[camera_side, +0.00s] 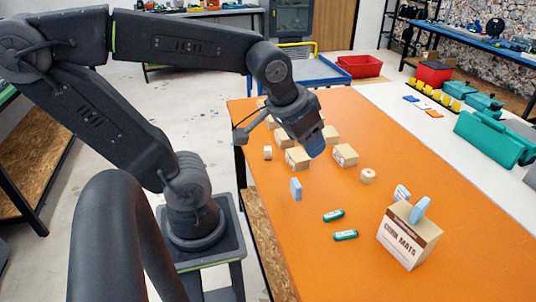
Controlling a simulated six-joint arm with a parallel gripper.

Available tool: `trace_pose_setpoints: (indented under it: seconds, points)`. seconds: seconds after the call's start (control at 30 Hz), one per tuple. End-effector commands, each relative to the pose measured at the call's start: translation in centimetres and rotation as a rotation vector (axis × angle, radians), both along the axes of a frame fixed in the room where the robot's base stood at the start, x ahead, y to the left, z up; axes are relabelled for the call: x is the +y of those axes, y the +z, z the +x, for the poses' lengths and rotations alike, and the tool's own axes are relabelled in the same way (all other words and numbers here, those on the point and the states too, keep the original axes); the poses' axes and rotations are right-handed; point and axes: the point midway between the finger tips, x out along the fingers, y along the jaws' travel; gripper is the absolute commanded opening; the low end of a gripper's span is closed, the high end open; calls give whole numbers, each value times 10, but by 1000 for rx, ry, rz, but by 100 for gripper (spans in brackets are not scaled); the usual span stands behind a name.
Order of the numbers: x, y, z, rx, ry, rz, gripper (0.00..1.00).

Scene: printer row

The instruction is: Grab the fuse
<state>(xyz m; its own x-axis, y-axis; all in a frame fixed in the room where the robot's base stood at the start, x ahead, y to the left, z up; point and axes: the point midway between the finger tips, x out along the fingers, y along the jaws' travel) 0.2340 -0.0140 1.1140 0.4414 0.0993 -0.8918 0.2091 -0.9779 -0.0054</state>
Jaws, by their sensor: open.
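My gripper (316,148) is above the back half of the orange table (440,170), pointing down, with dark blue parts at its tip. It is open, and I see nothing held in it. Two small green pieces with pale labels, one farther back (334,215) and one nearer (345,235), lie on the table in front of it, well apart from it. I cannot tell for sure which thing is the fuse; these green pieces may be fuses.
A blue packet (296,189) stands left of centre. Several cardboard boxes (297,158) are beneath and behind my gripper. A pale roll (368,176) lies right. The front-left tabletop is clear.

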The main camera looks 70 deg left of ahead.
Motion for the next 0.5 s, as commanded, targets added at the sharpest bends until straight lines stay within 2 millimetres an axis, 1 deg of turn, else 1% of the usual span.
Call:
trace_pose_setpoints:
  seconds: [0.03, 0.07, 0.1, 0.17, 0.2, 0.23, 0.27, 0.3, 0.37, 0.4, 0.5]
  points:
    - [21, -8, 14, 21, 106, 0, 57]
    - [35, -12, 21, 28, 170, 0, 57]
    - [54, -19, 30, 35, 257, -1, 57]
    - [83, -30, 41, 44, 384, -1, 57]
    - [104, -38, 47, 48, 466, -2, 57]
    - [119, -45, 50, 50, 526, -4, 57]
    - [135, -52, 53, 54, 586, -6, 57]
    - [156, -62, 55, 57, 664, -9, 57]
    - [187, -78, 54, 60, 778, -16, 57]
    - [206, -89, 52, 61, 848, -20, 57]
    - [248, -116, 43, 61, 998, -35, 57]
